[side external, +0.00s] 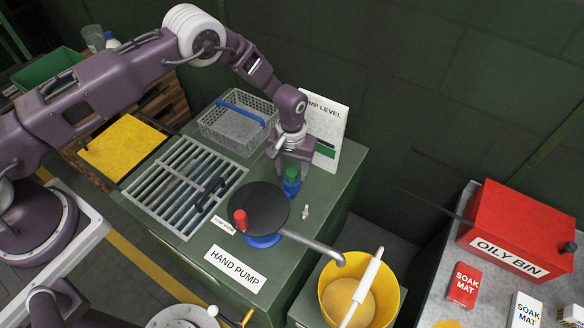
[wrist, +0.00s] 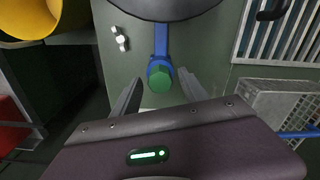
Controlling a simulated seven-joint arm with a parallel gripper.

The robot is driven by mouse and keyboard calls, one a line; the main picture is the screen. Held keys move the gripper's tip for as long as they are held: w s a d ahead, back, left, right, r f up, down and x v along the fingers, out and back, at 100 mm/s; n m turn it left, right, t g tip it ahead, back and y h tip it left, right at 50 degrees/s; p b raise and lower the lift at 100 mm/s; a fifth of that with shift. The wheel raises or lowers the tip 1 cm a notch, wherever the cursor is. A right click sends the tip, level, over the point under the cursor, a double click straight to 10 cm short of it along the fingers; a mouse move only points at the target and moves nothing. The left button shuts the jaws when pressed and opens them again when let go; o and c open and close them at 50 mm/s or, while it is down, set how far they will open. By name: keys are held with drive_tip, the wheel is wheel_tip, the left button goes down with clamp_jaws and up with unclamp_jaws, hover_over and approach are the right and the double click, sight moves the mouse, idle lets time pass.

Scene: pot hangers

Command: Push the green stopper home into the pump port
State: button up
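The green stopper (side external: 291,173) sits on top of the upright blue pump port (side external: 291,188), beside the black pump disc (side external: 262,203). How deep the stopper sits in the port cannot be told. In the wrist view the green stopper (wrist: 160,82) is at the centre, with the blue port (wrist: 159,64) under it and a blue pipe leading to the disc. My gripper (side external: 292,168) is right above the port, pointing down. In the wrist view its two fingers (wrist: 160,80) are spread, one on each side of the stopper, with visible gaps.
The red knob (side external: 240,220) stands on the disc's left edge. The pump spout (side external: 318,247) reaches toward a yellow bucket (side external: 340,283). A wire basket (side external: 226,128), a slatted grate (side external: 180,190) and a leaning sign (side external: 327,125) stand around my gripper. A small white valve (side external: 306,211) lies nearby.

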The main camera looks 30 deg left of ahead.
sight(292, 172)
wheel_tip(292, 172, up, 7)
drive_tip(key=shift+r, duration=0.1)
idle(0.5)
